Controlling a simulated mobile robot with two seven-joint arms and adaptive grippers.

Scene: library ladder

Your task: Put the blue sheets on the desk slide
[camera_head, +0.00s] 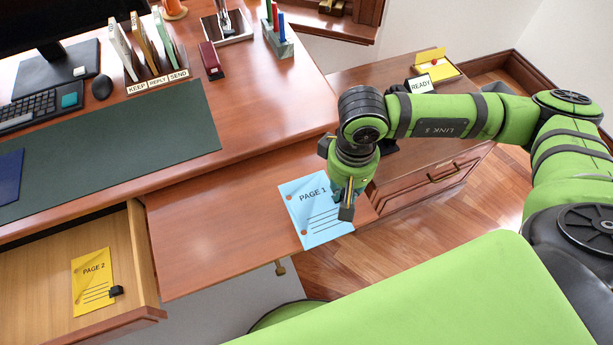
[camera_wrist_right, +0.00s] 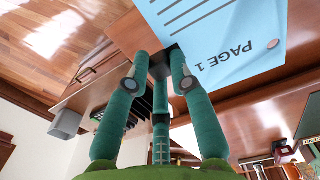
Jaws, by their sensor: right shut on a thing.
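The blue sheet marked PAGE 1 (camera_head: 307,207) is over the right part of the pulled-out wooden desk slide (camera_head: 215,225), near its front edge. I cannot tell whether it rests flat on the slide or hovers just above it. My right gripper (camera_head: 347,208) points down at the sheet's right edge and is shut on it. In the right wrist view the sheet (camera_wrist_right: 215,35) shows upside down beyond the right gripper's fingers (camera_wrist_right: 162,55). The fingers hide part of its edge. My left gripper is not in view.
An open drawer (camera_head: 30,275) at the lower left holds a yellow sheet marked PAGE 2 (camera_head: 92,280) with a small black piece on it. A green desk mat (camera_head: 130,145), sorter (camera_head: 155,85), and stapler (camera_head: 210,60) are behind. The slide's left part is clear.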

